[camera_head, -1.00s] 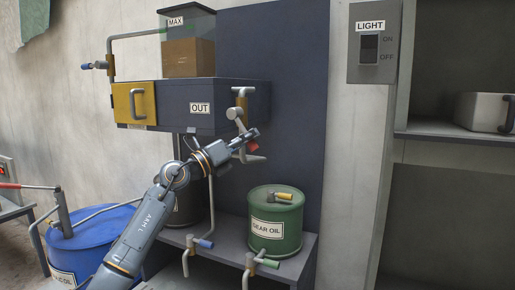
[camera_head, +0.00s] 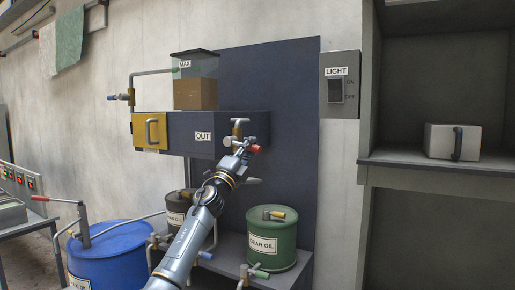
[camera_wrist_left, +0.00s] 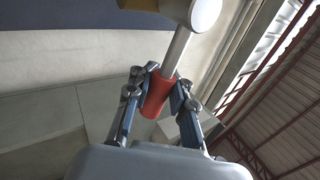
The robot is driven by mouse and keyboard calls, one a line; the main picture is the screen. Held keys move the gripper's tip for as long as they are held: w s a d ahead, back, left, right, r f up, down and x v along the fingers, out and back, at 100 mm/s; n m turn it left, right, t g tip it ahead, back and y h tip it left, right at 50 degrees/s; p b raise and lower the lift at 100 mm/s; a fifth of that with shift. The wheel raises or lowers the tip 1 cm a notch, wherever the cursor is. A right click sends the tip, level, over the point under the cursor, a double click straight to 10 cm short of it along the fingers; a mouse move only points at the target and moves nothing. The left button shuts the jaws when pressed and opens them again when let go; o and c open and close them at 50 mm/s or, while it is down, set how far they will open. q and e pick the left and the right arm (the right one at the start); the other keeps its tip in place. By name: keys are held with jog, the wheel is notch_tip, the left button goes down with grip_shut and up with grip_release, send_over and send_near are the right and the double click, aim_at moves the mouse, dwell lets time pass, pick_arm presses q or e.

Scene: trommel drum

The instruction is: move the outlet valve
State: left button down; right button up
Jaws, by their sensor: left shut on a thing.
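The outlet valve (camera_head: 237,129) is a grey metal pipe with a yellow collar on the dark blue box (camera_head: 203,136) marked OUT. Its lever ends in a red handle (camera_head: 256,149). My left gripper (camera_head: 246,147) is at this lever, in front of the box. In the left wrist view the two fingers of the left gripper (camera_wrist_left: 163,90) are shut on the red handle (camera_wrist_left: 155,100), one on each side, with the grey rod running up from it. The arm and gripper hide part of the valve's lower outlet. My right gripper is not in view.
A green gear oil drum (camera_head: 273,227) stands on the low grey bench below the valve. A blue drum (camera_head: 107,262) is at lower left. A light switch (camera_head: 337,91) is on the wall at right, beside a shelf with a metal box (camera_head: 452,141).

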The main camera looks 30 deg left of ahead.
pick_arm(q)
jog(key=shift+r+n+y+p, duration=0.3)
jog(key=shift+n+y+p, duration=0.1)
jog(key=shift+n+y, duration=0.55)
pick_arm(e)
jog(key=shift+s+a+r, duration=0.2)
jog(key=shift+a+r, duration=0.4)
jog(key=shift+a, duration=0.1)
pick_arm(q)
jog(key=shift+n, duration=0.25)
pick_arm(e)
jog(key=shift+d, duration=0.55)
pick_arm(q)
jog(key=c, duration=1.2)
grip_release()
jog(key=shift+s+r, duration=0.1)
jog(key=shift+s+a+r, duration=0.15)
jog(key=shift+s, duration=0.1)
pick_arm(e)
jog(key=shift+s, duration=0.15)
pick_arm(q)
jog(key=shift+w, duration=0.1)
